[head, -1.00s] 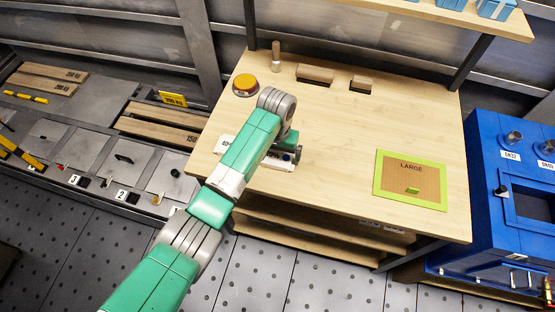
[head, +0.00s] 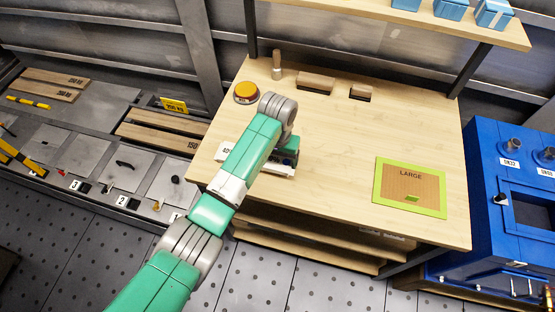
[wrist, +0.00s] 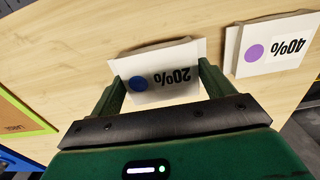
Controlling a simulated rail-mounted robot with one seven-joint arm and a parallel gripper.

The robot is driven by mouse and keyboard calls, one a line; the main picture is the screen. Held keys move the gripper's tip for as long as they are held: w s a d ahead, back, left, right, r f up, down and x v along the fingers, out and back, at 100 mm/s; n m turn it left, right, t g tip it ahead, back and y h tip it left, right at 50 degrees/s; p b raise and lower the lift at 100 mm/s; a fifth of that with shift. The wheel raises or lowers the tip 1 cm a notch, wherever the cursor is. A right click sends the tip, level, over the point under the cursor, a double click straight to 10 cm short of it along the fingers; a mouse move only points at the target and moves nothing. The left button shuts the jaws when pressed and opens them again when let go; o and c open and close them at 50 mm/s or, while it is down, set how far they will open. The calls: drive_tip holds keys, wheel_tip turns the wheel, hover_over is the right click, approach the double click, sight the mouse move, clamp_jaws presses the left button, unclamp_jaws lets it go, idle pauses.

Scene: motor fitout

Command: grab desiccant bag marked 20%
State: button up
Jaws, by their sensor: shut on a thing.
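The desiccant bag marked 20% (wrist: 165,78) is white with a blue dot, and its label is upside down in the wrist view. My gripper (wrist: 160,88) has one finger at each side edge of this bag and is shut on it. A second white bag marked 40% (wrist: 272,48), with a purple dot, lies just right of it, beside the right finger. In the head view my arm hides most of the bags and the gripper. A white bag edge (head: 226,153) shows left of my arm on the workbench.
The wooden workbench (head: 340,130) carries an orange-topped round item (head: 245,92), wooden blocks (head: 315,82) at the back, and a green-framed LARGE mat (head: 432,200) at the right. A blue cabinet (head: 515,235) stands further right. The bench middle is clear.

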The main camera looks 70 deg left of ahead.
wheel_tip(320, 180, up, 2)
drive_tip(key=shift+w, duration=0.1)
drive_tip(key=s+a+p, duration=0.1)
drive_tip(key=s, duration=0.4)
drive_tip(key=s+a+p, duration=0.1)
drive_tip(key=s, duration=0.4)
drive_tip(key=s+a+r+p, duration=0.1)
drive_tip(key=s+a, duration=0.1)
drive_tip(key=s, duration=0.3)
drive_tip(key=shift+s+r, duration=0.1)
drive_tip(key=shift+s, duration=0.25)
